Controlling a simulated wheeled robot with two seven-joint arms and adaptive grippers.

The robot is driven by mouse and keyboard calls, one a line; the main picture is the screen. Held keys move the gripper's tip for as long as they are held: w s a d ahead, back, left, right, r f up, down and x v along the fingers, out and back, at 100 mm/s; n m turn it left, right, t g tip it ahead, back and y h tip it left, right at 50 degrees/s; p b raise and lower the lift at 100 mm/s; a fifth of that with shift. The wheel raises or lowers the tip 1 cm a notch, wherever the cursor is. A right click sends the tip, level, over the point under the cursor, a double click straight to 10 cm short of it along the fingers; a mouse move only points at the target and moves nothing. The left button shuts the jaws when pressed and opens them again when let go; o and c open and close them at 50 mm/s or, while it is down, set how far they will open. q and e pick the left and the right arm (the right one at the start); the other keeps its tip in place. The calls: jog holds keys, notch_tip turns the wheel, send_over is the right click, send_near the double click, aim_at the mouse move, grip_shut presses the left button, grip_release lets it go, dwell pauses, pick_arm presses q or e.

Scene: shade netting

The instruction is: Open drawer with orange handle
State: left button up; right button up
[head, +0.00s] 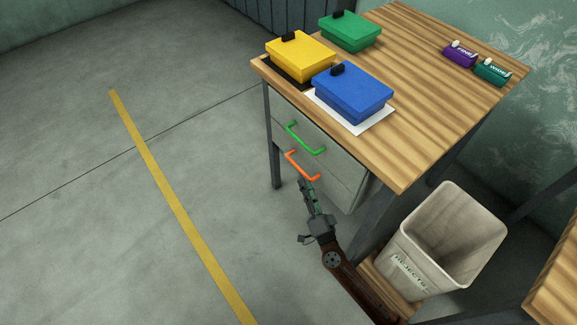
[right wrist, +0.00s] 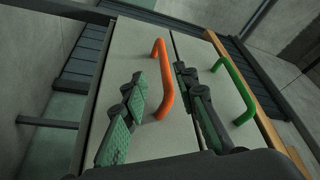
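The orange handle (head: 302,166) is a bar on the lower drawer front (head: 338,190) of a grey drawer unit under the wooden table. The drawer looks shut, flush with the one above. My right gripper (head: 304,184) is just below the handle in the head view. In the right wrist view, the right gripper (right wrist: 160,75) is open, with the orange handle (right wrist: 161,82) showing between its two fingers. I cannot tell whether either finger touches it. My left gripper is not in view.
A green handle (head: 306,138) is on the upper drawer, close above. The table top (head: 430,85) carries yellow (head: 300,57), green (head: 350,32) and blue (head: 352,94) boxes. A bin (head: 445,245) stands right of my right arm. The floor at left is clear.

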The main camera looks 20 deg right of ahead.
aim_at(298, 166)
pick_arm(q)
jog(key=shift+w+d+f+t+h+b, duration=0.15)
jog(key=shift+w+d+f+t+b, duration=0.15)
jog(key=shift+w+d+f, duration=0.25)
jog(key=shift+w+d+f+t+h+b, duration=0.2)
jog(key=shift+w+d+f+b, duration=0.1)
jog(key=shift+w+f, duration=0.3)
pick_arm(e)
jog(key=x, duration=0.8)
jog(key=shift+r, duration=0.2)
jog(key=shift+c, duration=0.3)
jog(key=shift+a, duration=0.1)
grip_shut()
